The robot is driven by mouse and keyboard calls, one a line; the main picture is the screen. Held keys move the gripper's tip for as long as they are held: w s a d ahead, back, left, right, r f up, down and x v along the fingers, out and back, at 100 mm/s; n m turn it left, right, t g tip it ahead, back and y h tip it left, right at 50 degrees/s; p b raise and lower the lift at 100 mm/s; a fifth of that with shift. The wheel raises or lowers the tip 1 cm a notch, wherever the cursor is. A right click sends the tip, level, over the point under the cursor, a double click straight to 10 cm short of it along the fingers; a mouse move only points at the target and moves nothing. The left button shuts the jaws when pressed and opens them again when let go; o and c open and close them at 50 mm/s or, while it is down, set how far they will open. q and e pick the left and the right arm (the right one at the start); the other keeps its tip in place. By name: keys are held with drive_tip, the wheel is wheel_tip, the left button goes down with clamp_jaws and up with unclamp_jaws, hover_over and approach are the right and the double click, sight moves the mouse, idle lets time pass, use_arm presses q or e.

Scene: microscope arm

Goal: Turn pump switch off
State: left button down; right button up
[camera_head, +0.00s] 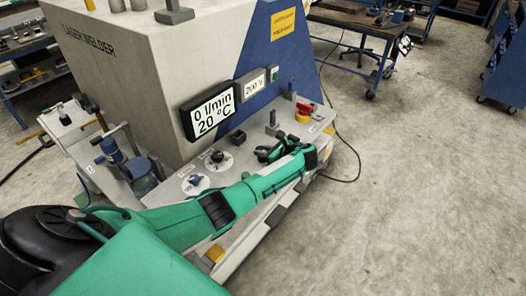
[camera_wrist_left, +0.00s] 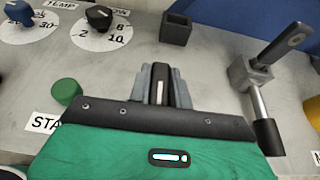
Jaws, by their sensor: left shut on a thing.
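My left gripper (camera_head: 268,152) reaches in from the left over the front control shelf (camera_head: 171,190) of the laser welder. In the left wrist view, its grey fingers (camera_wrist_left: 160,86) are shut on a small black switch with a pale stripe (camera_wrist_left: 159,92), mostly hidden between them. No readable label shows whether this is the pump switch. The black display (camera_head: 208,108) above reads "0 l/min" and "20 °C". My right gripper is not in view.
A blue knob (camera_wrist_left: 17,12) and a black knob (camera_wrist_left: 99,17) sit on white dials. A green button (camera_wrist_left: 67,91), a hollow dark block (camera_wrist_left: 175,28) and a lever (camera_wrist_left: 285,46) surround the gripper. A red emergency button (camera_head: 304,108) is at the right. Open floor (camera_head: 430,190) lies beyond.

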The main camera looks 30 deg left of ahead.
use_arm(q)
drive_tip(key=shift+r, duration=0.1)
drive_tip(key=c, duration=1.3)
unclamp_jaws()
drive_tip(key=shift+a, duration=0.1)
drive_tip(key=b+v, duration=0.3)
drive_tip(key=v, duration=1)
drive_tip(key=shift+w+d+r, duration=0.1)
drive_tip(key=shift+d+r, duration=0.1)
drive_tip(key=shift+d, duration=0.2)
drive_tip(key=shift+f, duration=0.1)
